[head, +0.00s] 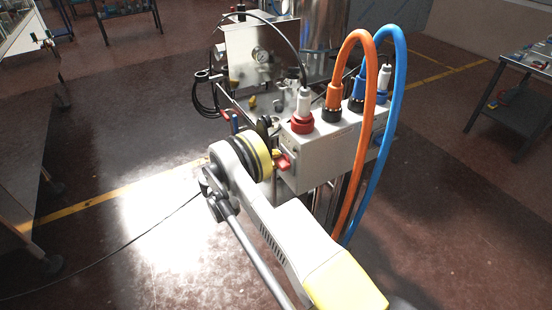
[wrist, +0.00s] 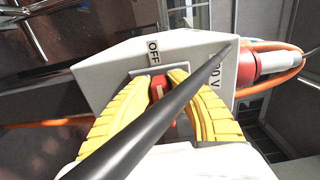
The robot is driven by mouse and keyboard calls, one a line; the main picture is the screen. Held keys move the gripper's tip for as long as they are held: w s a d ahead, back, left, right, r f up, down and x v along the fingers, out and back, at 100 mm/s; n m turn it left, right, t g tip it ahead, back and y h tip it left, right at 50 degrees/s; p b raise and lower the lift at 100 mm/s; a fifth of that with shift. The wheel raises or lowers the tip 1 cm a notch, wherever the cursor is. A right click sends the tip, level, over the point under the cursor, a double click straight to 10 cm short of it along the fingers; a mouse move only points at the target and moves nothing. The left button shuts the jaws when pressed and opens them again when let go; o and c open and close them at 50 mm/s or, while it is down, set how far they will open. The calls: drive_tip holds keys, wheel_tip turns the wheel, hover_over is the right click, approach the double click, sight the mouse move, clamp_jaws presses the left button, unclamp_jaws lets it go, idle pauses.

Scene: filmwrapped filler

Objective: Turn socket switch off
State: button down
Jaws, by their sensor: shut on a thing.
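The red socket switch (wrist: 158,91) sits on the front face of a light grey socket box (wrist: 110,62), with the word OFF printed above it and a partly covered "0 V" marking to the right. My gripper (wrist: 167,82) has its yellow ribbed fingers closed around the switch, one on each side. A dark bar crosses the wrist view and hides part of the switch and its exact angle. In the head view the red switch (head: 283,162) shows at the lower left of the socket box (head: 335,150), beside the end of my arm.
A red plug (head: 302,122), an orange cable (head: 371,120) and a blue cable (head: 401,100) rise from the box top, and the cables loop down on its right. A metal tank and gauge panel (head: 262,52) stand behind. Dark tables stand left and right (head: 510,85); open floor lies between.

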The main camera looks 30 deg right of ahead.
idle(0.4)
drive_tip(key=c, duration=1.3)
unclamp_jaws()
drive_tip(key=shift+o, duration=0.2)
drive_tip(key=a, duration=1.2)
drive_tip(key=shift+s, duration=0.2)
